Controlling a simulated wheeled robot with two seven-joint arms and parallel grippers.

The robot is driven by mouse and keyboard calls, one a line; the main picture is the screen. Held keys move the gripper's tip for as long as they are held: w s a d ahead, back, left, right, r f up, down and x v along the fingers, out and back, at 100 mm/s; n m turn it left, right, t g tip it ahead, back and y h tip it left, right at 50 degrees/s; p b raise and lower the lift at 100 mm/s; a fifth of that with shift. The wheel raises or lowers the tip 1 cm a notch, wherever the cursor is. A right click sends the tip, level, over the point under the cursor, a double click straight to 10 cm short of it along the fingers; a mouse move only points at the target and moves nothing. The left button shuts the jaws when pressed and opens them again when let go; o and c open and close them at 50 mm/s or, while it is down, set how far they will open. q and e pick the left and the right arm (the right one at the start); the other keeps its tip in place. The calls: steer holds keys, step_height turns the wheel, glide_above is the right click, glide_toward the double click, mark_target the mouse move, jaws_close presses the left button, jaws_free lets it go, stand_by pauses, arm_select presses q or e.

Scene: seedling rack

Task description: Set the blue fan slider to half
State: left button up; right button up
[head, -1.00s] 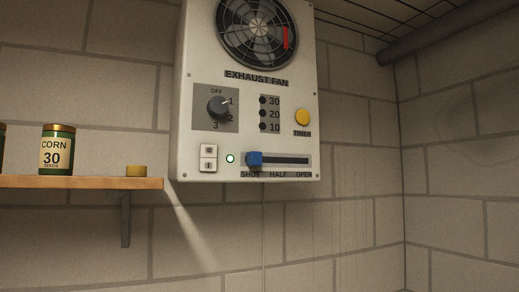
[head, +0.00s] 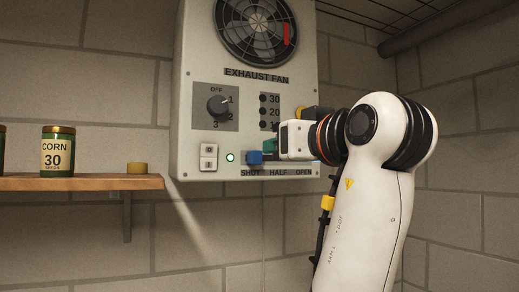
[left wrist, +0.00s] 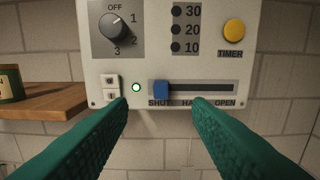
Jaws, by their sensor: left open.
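The exhaust fan panel (head: 190,60) is white and fixed to the block wall. Its blue fan slider (head: 255,158) sits at the SHUT end of a dark horizontal slot; HALF and OPEN are marked to its right. The slider also shows in the left wrist view (left wrist: 161,89). My left gripper (head: 269,150) reaches in from the right, in front of the panel close to the slider. Its green fingers (left wrist: 160,104) are open, pointing at the panel, one on each side of the slider as seen there. Contact with it is not visible. My right gripper is not in view.
A dark knob (head: 217,107) points near 1, above a white rocker switch (head: 209,157) and a lit green lamp (head: 230,157). A yellow timer button (left wrist: 234,31) is upper right. A wooden shelf (head: 80,183) with a corn can (head: 58,152) stands left.

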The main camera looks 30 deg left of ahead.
mark_target(258, 152)
arm_select(q)
steer(key=shift+p+x, duration=2.65)
steer(key=shift+x, duration=3.45)
steer(key=shift+d+f, duration=0.1)
steer(key=shift+f, duration=0.05)
steer(key=shift+c, duration=0.2)
jaws_close()
